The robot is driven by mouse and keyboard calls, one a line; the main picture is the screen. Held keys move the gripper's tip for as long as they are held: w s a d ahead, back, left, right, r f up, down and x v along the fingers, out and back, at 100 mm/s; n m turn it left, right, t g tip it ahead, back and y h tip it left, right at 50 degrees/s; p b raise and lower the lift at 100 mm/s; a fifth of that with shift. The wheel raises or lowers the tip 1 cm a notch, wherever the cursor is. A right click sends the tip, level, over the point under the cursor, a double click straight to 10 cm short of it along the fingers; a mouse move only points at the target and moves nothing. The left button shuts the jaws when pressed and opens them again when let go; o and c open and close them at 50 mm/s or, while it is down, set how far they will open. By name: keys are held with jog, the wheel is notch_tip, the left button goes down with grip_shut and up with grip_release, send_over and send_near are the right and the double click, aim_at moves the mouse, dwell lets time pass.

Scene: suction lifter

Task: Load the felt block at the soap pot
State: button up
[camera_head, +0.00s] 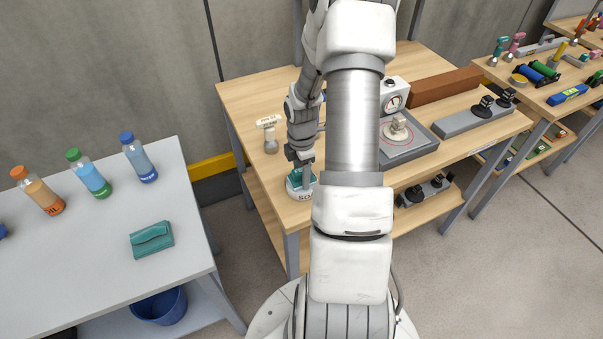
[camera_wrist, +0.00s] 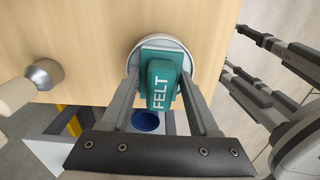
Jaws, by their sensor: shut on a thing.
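The felt block is teal, with a handle lettered FELT (camera_wrist: 161,86). My gripper (camera_wrist: 160,88) is shut on the felt block, one finger on each side of it. The soap pot (camera_wrist: 165,40) is a round white-rimmed pot on the wooden bench, directly beyond the block in the wrist view. In the head view my gripper (camera_head: 302,166) is over the soap pot (camera_head: 301,194), with the teal block at the pot's top. Whether the block touches the pot's contents is hidden.
A grey metal knob-like tool (camera_wrist: 45,73) stands left of the pot. A dial gauge (camera_head: 394,98) and grey plate stand further right on the bench. A pale table (camera_head: 90,270) at left carries several bottles and a folded teal cloth (camera_head: 151,239). A blue bucket (camera_head: 160,305) sits below.

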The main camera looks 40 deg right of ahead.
aim_at(297, 170)
notch_tip(297, 170, up, 7)
jog(key=p, duration=0.5)
jog(key=shift+p, duration=0.4)
dwell(0.7)
jog(key=shift+w+a+m, duration=0.3)
jog(key=shift+a, duration=0.2)
jog(key=w+a+m+b, duration=0.2)
jog(key=a+m, duration=0.5)
jog(key=a, duration=0.4)
jog(key=w+a+m+b, duration=0.2)
jog(key=a+m+b, duration=0.2)
jog(key=a+m, duration=0.3)
jog(key=a, duration=0.4)
jog(key=shift+w+a+r, duration=0.15)
jog(key=shift+w+a, duration=0.1)
jog(key=shift+w, duration=0.05)
